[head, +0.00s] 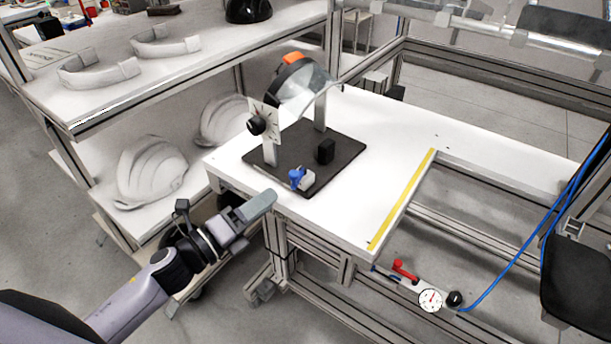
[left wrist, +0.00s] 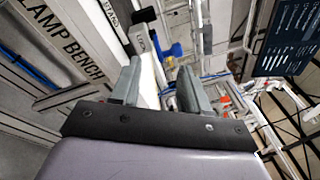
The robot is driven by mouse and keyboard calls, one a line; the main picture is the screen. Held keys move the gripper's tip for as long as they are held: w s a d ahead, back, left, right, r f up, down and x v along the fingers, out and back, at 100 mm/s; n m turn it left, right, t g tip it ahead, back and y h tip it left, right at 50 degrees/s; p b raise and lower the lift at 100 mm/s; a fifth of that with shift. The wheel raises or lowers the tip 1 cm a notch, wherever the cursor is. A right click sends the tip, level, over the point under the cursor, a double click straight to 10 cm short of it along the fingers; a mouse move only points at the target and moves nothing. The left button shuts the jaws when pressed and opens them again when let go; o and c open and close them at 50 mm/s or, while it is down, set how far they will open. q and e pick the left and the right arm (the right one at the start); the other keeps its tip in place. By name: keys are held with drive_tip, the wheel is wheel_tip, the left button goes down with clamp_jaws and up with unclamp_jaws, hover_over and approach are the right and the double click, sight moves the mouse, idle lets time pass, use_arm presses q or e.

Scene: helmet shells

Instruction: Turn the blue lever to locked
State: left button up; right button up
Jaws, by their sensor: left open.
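The blue lever (head: 296,177) sits on a small light grey block at the front corner of a black base plate (head: 290,153) on the white bench. Its handle looks short and roughly upright; I cannot tell its lock marking. A blue part that looks like the lever shows beyond the fingers in the left wrist view (left wrist: 172,50). My left gripper (head: 262,203) is in front of the bench edge, left of and nearer than the lever, and apart from it. In the left wrist view its two fingers (left wrist: 160,78) are spread with nothing held. My right gripper is not in view.
On the plate stand a visor fixture (head: 304,88) with a black knob (head: 256,125) and a black block (head: 325,151). White helmet shells (head: 150,172) fill the left shelf. A red lever (head: 405,270) and gauge (head: 430,299) sit low in front. The bench right of the plate is clear.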

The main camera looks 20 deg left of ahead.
sight(296, 172)
use_arm(q)
drive_tip(key=w+r+m+g+h, duration=0.1)
drive_tip(key=m, duration=0.4)
drive_tip(key=w+r+m+g+h, duration=0.1)
drive_tip(key=m+g, duration=0.1)
drive_tip(key=m, duration=0.3)
drive_tip(key=w+d+r+m+g+h, duration=0.1)
drive_tip(key=m, duration=0.4)
drive_tip(key=shift+r+m+h+b, duration=0.4)
drive_tip(key=p+x, duration=0.1)
drive_tip(key=x, duration=0.4)
drive_tip(key=shift+w+d, duration=0.15)
drive_tip(key=shift+w, duration=0.05)
drive_tip(key=shift+w+d+f+p, duration=0.1)
drive_tip(key=shift+w+d+p, duration=0.2)
drive_tip(key=shift+w+d, duration=0.2)
clamp_jaws()
